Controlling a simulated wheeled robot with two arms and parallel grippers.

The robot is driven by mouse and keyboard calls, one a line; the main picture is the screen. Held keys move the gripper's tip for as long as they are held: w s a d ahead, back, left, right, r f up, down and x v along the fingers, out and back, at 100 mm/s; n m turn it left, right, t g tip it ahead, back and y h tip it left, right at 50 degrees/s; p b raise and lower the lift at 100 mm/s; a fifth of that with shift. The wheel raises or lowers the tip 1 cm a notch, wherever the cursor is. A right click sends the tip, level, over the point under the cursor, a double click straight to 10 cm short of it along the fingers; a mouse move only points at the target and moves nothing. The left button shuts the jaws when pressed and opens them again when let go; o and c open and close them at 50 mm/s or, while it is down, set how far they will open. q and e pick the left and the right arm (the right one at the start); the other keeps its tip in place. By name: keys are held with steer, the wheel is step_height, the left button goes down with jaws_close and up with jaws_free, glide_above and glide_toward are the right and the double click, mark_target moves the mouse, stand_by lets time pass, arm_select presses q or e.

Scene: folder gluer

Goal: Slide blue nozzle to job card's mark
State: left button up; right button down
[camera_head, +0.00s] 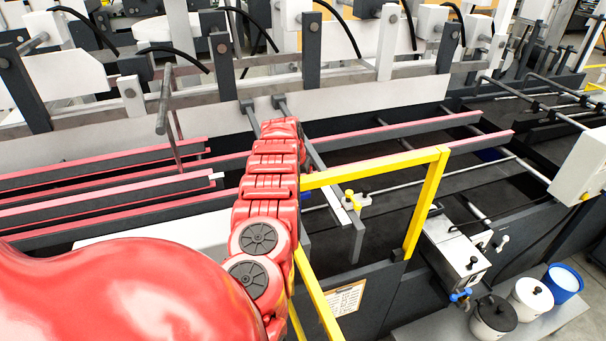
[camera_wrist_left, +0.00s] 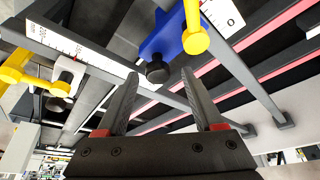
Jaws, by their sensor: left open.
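The blue nozzle (camera_wrist_left: 172,38) shows in the left wrist view as a blue block on a rail, with a yellow knob (camera_wrist_left: 196,40) and a black knob (camera_wrist_left: 157,73). My left gripper (camera_wrist_left: 159,80) is open, its two fingers pointing at the block. The black knob appears between the fingertips; I cannot tell whether they touch it. A white scale (camera_wrist_left: 55,40) with tick marks and a thin red line runs along the rail to the left. The job card (camera_head: 345,298) hangs low on the machine in the head view; its writing is too small to read. The arm hides the gripper there.
A white holder (camera_wrist_left: 68,72) with a yellow knob stands left of the blue nozzle. A yellow guard frame (camera_head: 428,205) stands beside my arm. Red-edged rails (camera_head: 400,128) cross the machine.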

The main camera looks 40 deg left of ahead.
arm_select(q)
steer(key=shift+w+f, duration=0.15)
steer(key=shift+f, duration=0.05)
jaws_close()
stand_by(0.4)
steer(key=shift+d, duration=0.1)
stand_by(1.0)
